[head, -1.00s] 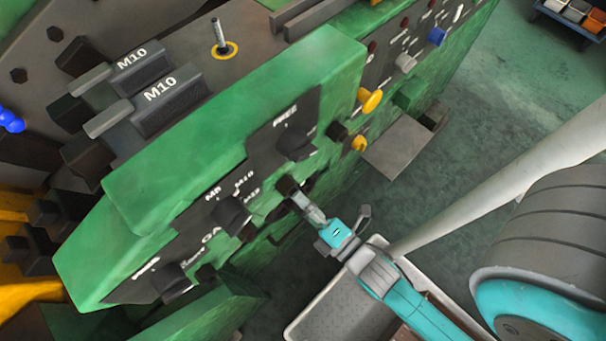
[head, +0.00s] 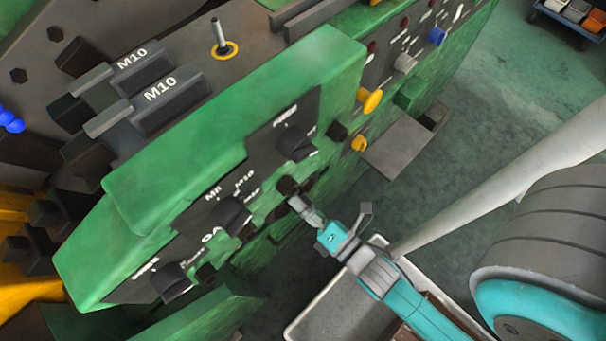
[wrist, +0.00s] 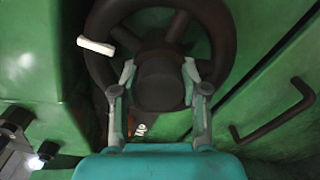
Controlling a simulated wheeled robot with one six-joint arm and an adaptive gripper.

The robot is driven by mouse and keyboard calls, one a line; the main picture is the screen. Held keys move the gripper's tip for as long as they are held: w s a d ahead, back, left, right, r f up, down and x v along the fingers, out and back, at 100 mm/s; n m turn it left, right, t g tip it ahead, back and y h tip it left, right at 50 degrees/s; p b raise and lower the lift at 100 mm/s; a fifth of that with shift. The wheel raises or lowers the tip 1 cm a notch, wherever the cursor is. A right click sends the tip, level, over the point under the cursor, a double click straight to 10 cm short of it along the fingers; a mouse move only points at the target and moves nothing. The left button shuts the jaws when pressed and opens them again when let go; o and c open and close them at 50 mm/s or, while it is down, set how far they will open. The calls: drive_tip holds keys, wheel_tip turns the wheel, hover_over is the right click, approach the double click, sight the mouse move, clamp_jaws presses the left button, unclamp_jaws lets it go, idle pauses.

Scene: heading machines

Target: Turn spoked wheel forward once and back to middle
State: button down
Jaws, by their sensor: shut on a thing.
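The dark spoked wheel (wrist: 173,26) fills the upper middle of the wrist view, with thick spokes running from its rim to a round hub (wrist: 160,82). A short white bar (wrist: 95,46) shows at the rim's left side. My gripper (wrist: 159,76) has one finger on each side of the hub and is shut on it. In the head view my gripper (head: 302,208) reaches the lower front of the green machine panel. There the wheel is small and dark and cannot be clearly made out.
Black knobs (head: 233,216) sit left of my gripper on the green machine (head: 240,135), yellow knobs (head: 370,100) to the upper right. A dark bar handle (wrist: 275,112) is right of the wheel. A grey tray (head: 330,312) lies below my arm. Open floor (head: 500,130) lies right.

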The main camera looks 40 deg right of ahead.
drive_tip(key=c, duration=0.6)
unclamp_jaws()
drive_tip(key=s, duration=1.2)
idle(0.6)
